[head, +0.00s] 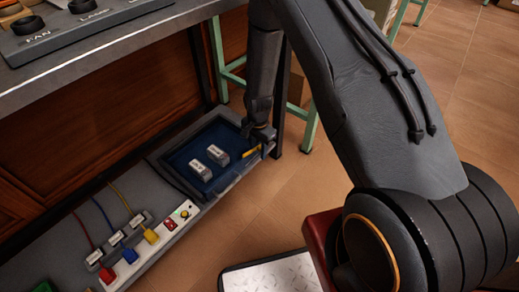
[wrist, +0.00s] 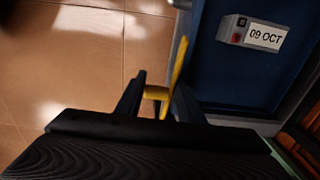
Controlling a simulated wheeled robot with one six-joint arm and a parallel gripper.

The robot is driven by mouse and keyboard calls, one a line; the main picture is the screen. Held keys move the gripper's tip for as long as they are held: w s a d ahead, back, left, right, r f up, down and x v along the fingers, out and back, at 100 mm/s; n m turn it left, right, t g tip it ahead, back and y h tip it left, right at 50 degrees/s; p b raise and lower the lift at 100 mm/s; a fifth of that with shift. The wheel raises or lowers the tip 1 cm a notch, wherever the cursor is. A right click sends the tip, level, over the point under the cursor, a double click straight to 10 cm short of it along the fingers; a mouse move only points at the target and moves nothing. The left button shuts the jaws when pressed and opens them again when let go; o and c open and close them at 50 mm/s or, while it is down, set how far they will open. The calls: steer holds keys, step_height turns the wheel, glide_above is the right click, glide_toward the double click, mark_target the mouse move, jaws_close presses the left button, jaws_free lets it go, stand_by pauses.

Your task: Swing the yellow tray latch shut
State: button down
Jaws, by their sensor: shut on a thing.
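The yellow tray latch (head: 251,153) is at the right edge of the blue tray (head: 193,178), close to its far right corner. My gripper (head: 264,139) reaches down over that edge from above and hides part of the latch. In the wrist view the yellow latch (wrist: 178,58) shows as a long narrow arm with a short stub beside it. My gripper (wrist: 158,88) has its dark fingers on either side of the latch and is shut on it. The latch's pivot and exact angle are hard to tell.
Two labelled grey blocks (head: 218,154) lie in the tray; one (wrist: 255,33) reads "09 OCT". Nearer on the low shelf is a power strip (head: 128,236) with red, blue and yellow plugs. A bench with a knob panel overhangs the left. A green-legged stand (head: 217,60) is behind.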

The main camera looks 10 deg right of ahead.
steer(key=c, duration=1.3)
jaws_free()
steer(key=shift+s+a+f, duration=0.2)
steer(key=shift+s+f, duration=0.35)
steer(key=shift+f, duration=0.1)
steer(key=shift+c, duration=0.2)
steer(key=s+a+r+p, duration=0.2)
steer(key=a+r+p, duration=0.2)
steer(key=r+p, duration=0.3)
steer(key=shift+r, duration=0.5)
step_height(320, 180, up, 8)
steer(key=p, duration=0.2)
steer(key=shift+f, duration=0.1)
